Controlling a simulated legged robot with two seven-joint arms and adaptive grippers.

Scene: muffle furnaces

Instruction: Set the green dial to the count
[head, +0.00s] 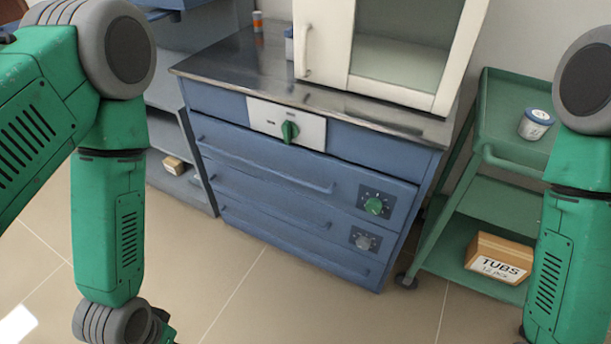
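A blue drawer cabinet (240,175) stands ahead. A larger green knob (289,131) sits on a white panel at the top of the cabinet. The dial marks are too small to read. My green arms come in at both sides, clear of the dials.
A white glass-fronted cabinet (325,50) stands on the metal top (240,70), with a blue-lidded item and an orange container beside it. A green cart (510,205) at right holds a blue-lidded tub (535,124) and a "TUBS" box (497,258). Open floor lies in front.

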